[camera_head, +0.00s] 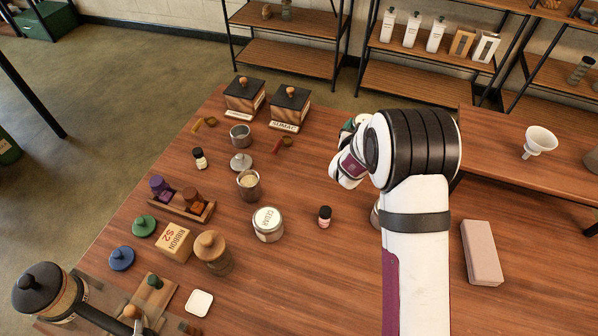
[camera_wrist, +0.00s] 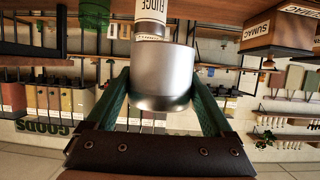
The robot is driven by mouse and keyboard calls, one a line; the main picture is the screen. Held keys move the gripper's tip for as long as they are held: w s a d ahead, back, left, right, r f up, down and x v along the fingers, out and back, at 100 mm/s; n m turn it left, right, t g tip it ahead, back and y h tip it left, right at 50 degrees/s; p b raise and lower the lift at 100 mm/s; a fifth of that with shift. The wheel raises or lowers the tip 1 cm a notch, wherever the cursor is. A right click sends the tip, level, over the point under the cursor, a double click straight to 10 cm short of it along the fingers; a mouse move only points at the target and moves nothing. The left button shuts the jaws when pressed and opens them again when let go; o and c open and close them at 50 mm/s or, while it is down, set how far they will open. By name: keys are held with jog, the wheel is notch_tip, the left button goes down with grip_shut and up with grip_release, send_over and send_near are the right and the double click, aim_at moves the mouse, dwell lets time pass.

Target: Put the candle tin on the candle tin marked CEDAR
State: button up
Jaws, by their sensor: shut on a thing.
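The candle tin marked CEDAR (camera_head: 267,227) stands upright on the wooden table in the head view, with its name on its pale round top. The top looks clear. My gripper (camera_wrist: 163,78) is shut on a plain silver candle tin (camera_wrist: 162,88), with a dark green finger on each side in the wrist view. In the head view my arm and wrist are to the right of the CEDAR tin and apart from it.
The SUMAC box (camera_head: 289,107) is at the back. A white FUDGE label (camera_wrist: 150,14) shows beyond the held tin.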

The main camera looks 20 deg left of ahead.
jog(key=r+n+y, duration=0.1)
jog(key=r+y, duration=0.1)
jog(key=a+r+n+y, duration=0.1)
jog(key=r+n+y, duration=0.1)
jog(key=r, duration=0.1)
jog(key=shift+r, duration=0.25)
jog(key=s+a+n+g+y, duration=0.3)
jog(key=s+n+g+y, duration=0.9)
jog(key=s, duration=1.2)
jog(key=n+h, duration=0.1)
jog(key=h, duration=0.2)
send_over(268, 218)
jog(key=shift+t, duration=0.3)
notch_tip(268, 218, down, 6)
jog(key=shift+s+f, duration=0.1)
notch_tip(268, 218, down, 3)
jog(key=shift+f, duration=0.2)
jog(key=shift+f+y, duration=0.3)
